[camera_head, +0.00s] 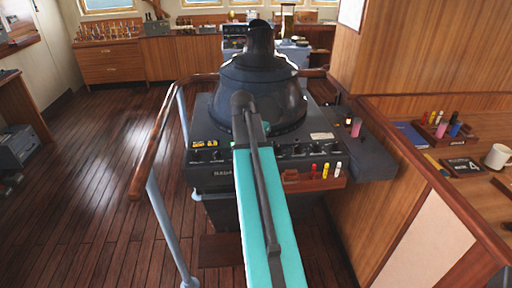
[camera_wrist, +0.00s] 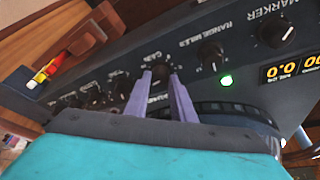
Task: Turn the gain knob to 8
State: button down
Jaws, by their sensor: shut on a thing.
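The gain knob (camera_wrist: 160,68) is a small dark knob on the radar console's front panel, with the word GAIN printed beside it. My gripper (camera_wrist: 160,75) has its two pale purple fingers on either side of this knob and is shut on it. The knob's pointer and the scale around it are too small and too covered to read. In the head view my teal arm reaches over the console (camera_head: 222,178) and hides the gain knob and my fingers.
A range miles knob (camera_wrist: 211,55), a marker knob (camera_wrist: 275,31) and a lit green lamp (camera_wrist: 226,81) are on the same panel. Several other knobs line the panel. A wooden holder (camera_head: 313,184) with coloured pens is on the front. A wooden handrail (camera_head: 152,150) runs along the left.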

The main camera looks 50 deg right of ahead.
jog(key=shift+a, duration=0.15)
jog(key=c, duration=1.6)
grip_release()
jog(key=shift+o, duration=0.3)
jog(key=shift+r, duration=0.2)
jog(key=b+v, duration=0.3)
jog(key=v, duration=1)
jog(key=shift+r, duration=0.15)
